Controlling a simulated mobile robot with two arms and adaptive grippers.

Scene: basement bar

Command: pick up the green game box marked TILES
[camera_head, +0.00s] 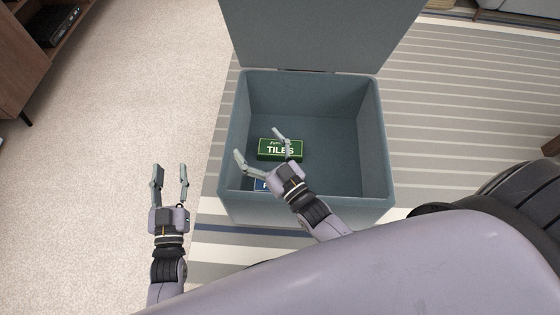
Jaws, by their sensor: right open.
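The green game box marked TILES (267,154) lies inside the open blue-grey storage chest (385,165), toward the left of its floor. My right gripper (260,145) is open over the chest.
A blue box (261,184) lies in the chest near the front wall, partly hidden by my right gripper. The chest's lid (320,35) stands open at the back. The right part of the chest floor is bare. A wooden cabinet (25,65) stands at the far left.

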